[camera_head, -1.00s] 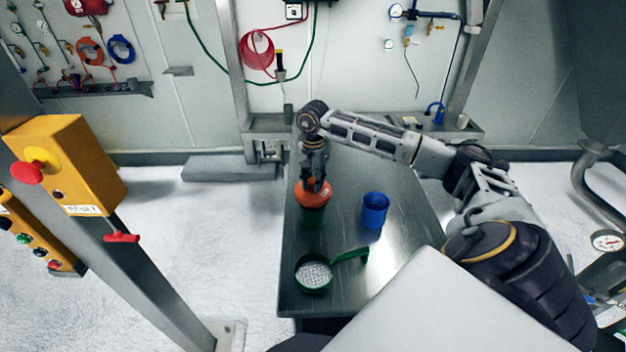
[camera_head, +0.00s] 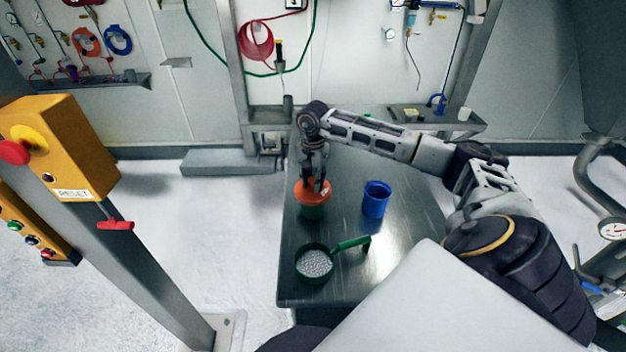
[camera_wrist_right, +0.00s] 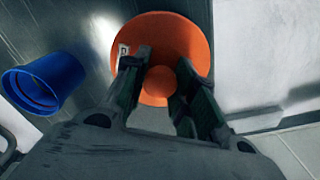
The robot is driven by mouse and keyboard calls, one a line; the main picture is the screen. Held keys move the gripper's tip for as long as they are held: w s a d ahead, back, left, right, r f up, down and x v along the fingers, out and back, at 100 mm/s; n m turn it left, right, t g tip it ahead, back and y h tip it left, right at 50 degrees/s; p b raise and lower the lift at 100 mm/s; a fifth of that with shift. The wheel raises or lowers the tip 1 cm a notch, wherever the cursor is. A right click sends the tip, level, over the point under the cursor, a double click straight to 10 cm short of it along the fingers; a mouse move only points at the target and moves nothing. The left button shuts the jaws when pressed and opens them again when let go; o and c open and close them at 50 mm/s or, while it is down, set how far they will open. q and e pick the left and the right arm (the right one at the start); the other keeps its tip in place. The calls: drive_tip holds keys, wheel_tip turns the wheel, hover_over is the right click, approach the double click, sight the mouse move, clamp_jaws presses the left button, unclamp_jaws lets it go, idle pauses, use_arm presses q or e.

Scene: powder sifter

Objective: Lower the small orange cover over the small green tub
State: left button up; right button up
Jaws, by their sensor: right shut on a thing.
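The orange cover (camera_head: 309,196) is at the top of the green tub (camera_head: 313,212) on the metal table. It hides the tub's opening, and I cannot tell whether it is fully seated. My right gripper (camera_head: 320,186) is above the cover and shut on its knob. In the right wrist view the orange cover (camera_wrist_right: 187,38) is a round disc, with its knob between the fingers of my right gripper (camera_wrist_right: 163,85). The tub is hidden there. My left gripper is not in view.
A blue cup (camera_head: 376,200) stands right of the tub; it also shows in the right wrist view (camera_wrist_right: 45,82). A green-handled sifter (camera_head: 315,263) with pale grains lies nearer on the table (camera_head: 345,285). A yellow control box (camera_head: 62,145) on a post stands at the left.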

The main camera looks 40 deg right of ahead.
drive_tip(key=shift+f, duration=0.3)
drive_tip(key=o, duration=1.1)
drive_tip(key=shift+r, duration=6.05)
drive_tip(key=shift+s+a+f, duration=0.1)
